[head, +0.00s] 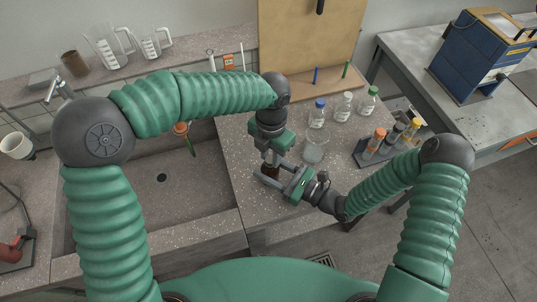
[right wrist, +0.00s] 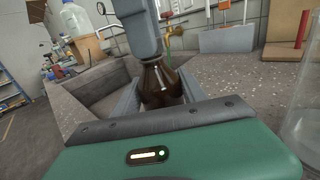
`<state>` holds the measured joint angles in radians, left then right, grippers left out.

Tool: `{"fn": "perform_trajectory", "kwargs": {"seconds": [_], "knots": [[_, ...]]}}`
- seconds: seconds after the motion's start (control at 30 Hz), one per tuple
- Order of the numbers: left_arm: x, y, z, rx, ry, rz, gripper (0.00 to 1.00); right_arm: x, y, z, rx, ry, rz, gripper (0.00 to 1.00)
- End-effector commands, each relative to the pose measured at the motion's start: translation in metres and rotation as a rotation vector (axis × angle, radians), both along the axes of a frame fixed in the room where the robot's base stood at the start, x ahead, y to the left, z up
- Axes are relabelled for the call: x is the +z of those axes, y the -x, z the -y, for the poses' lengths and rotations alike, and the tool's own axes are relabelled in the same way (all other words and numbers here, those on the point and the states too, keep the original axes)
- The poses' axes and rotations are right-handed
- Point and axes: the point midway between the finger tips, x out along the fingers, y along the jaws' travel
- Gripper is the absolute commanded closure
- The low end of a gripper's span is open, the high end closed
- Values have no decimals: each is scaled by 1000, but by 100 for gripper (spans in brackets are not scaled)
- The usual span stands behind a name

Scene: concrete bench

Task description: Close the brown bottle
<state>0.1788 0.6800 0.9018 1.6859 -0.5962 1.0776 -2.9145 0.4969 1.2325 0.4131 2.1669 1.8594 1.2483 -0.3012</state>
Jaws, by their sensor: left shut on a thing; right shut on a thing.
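The brown bottle (head: 270,171) stands on the speckled bench near its front edge, mostly hidden by my grippers in the head view. In the right wrist view the brown glass bottle (right wrist: 160,86) is upright between my right fingers. My right gripper (head: 274,173) comes in low from the right and is shut around the bottle's body. My left gripper (head: 270,158) points down from above and is shut at the bottle's top. Its grey finger (right wrist: 138,30) hides the neck in the right wrist view. The cap is not clearly visible, so its seating cannot be told.
A clear glass beaker (head: 315,149) stands close by, right of the grippers. Behind it are blue-capped (head: 317,113), white-capped (head: 343,107) and green-capped (head: 368,104) bottles. A sink (head: 165,195) lies left.

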Motion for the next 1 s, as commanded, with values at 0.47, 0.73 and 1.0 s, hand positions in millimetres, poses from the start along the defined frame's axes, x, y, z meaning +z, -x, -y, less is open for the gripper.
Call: {"fn": "perform_trajectory", "kwargs": {"seconds": [0.47, 0.73, 1.0], "knots": [[-2, 2, -1, 6, -6, -8, 49, -1, -2, 2, -7, 3, -2, 100], [16, 1, -1, 8, -3, -2, 49, -1, -1, 1, -4, 3, -2, 100], [79, 1, -2, 8, -3, -1, 49, -2, -1, 1, -3, 3, -3, 100]]}}
